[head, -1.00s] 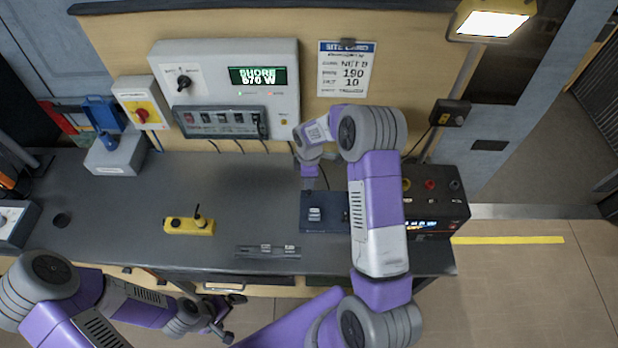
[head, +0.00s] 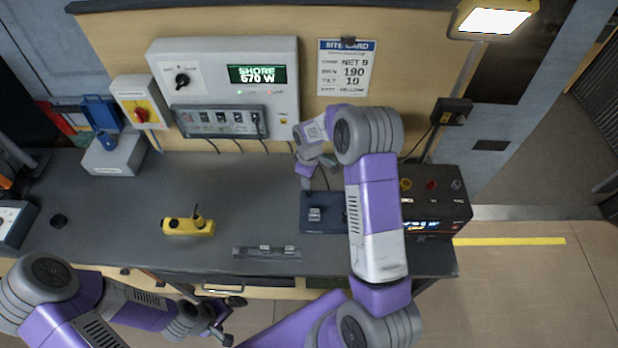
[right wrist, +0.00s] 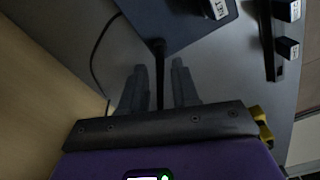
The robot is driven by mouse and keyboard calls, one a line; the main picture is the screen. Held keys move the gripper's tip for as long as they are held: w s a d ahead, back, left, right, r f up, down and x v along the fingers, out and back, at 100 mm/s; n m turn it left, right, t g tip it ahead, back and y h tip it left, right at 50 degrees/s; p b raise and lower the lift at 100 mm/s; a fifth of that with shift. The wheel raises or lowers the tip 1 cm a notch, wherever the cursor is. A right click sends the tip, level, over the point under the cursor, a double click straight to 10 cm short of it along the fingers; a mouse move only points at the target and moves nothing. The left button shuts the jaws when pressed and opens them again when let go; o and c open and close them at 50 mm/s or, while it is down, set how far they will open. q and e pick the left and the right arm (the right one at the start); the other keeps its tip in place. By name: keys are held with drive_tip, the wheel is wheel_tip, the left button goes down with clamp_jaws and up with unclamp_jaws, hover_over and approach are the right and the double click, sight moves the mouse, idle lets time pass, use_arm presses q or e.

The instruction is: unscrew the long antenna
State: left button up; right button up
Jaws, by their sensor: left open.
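The long antenna (right wrist: 159,72) is a thin black rod in the right wrist view. It runs from the edge of a dark blue box (right wrist: 180,25) to between my right gripper's fingers (right wrist: 158,88). The fingers are apart, with a gap on each side of the rod. In the head view my right gripper (head: 307,182) is at the back-left corner of the dark blue box (head: 313,228); I cannot make out the antenna there. My left gripper (head: 224,330) is open and empty, in front of the bench's front edge.
A yellow device (head: 188,227) with a short black stub lies on the bench (head: 120,240). A slim grey holder (head: 266,253) lies at the front. A black box with coloured knobs (head: 440,210) stands at right. A grey power panel (head: 225,80) and cables are behind.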

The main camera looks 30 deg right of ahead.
drive_tip(key=m, duration=0.3)
drive_tip(key=shift+m+b, duration=0.3)
drive_tip(key=shift+m, duration=0.4)
drive_tip(key=m, duration=0.2)
drive_tip(key=shift+m, duration=0.3)
clamp_jaws()
